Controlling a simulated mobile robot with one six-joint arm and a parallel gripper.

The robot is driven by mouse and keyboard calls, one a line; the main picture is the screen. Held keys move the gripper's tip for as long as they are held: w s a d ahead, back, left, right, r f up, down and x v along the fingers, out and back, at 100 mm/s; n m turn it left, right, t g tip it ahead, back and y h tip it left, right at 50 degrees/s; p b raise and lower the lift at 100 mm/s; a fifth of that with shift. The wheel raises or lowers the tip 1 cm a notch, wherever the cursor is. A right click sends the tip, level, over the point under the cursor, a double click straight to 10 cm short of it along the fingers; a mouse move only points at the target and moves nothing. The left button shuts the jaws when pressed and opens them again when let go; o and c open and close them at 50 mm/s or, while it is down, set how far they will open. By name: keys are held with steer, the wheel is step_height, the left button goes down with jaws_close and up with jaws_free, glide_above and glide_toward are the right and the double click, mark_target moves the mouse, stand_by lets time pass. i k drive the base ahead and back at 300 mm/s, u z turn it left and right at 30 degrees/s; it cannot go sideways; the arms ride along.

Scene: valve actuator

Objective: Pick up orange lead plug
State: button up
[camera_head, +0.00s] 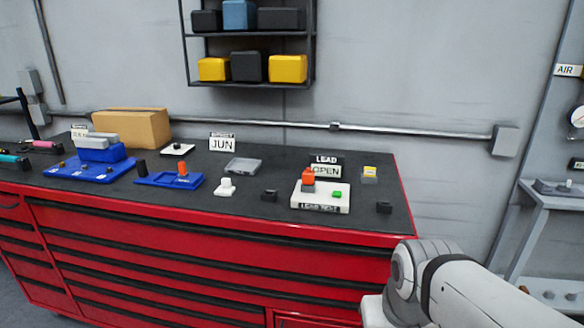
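Two orange pieces stand on the dark bench top, and I cannot tell for sure which is the lead plug. One orange piece (308,175) sits upright on a grey base on the white "LEAD TEST" block (300,199), in front of the "LEAD OPEN" sign (326,166). The other orange piece (183,168) is a small upright cylinder in a blue tray (154,180) left of centre. My gripper is not in view. Only my white arm links show at the lower right, in front of the bench.
The red cabinet (170,245) carries the bench top. A green piece (337,194) is on the test block. A cardboard box (130,128) stands at the back left.

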mark_target(308, 176)
steer(key=u, duration=0.2)
steer(key=i, duration=1.1)
steer(key=u, duration=0.1)
